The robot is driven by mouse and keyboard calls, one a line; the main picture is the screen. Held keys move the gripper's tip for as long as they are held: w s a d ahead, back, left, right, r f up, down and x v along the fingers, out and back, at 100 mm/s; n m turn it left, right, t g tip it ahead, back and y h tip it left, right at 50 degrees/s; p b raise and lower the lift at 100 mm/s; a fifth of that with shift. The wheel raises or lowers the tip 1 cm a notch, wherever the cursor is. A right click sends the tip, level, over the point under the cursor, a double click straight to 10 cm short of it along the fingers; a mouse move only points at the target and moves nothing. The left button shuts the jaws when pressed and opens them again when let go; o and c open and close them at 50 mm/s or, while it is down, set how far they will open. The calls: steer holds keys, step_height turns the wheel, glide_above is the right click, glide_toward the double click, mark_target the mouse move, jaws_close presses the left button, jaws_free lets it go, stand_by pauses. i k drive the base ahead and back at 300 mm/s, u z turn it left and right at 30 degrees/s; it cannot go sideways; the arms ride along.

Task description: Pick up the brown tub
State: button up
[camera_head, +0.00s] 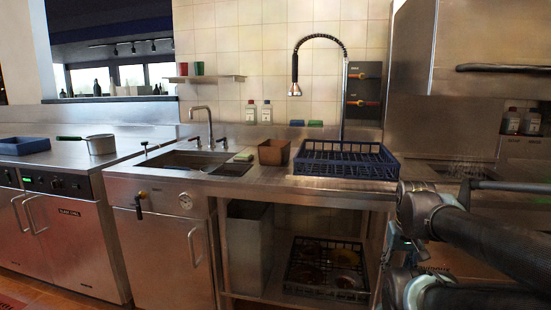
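The brown tub (273,153) stands upright on the steel counter, between the sink and a blue dish rack. It is small, square and open at the top. My arm shows at the lower right, in front of the right end of the counter and well apart from the tub. My gripper cannot be made out clearly, so I cannot tell its fingers or whether it holds anything.
The blue rack (346,160) stands close to the right of the tub. A tall spray faucet (342,90) rises behind. Bottles (251,112) stand at the wall.

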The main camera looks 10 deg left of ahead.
mark_target(277, 153)
steer(key=z, duration=0.2)
steer(key=k, duration=1.2)
steer(key=u, duration=0.8)
steer(key=i, duration=0.8)
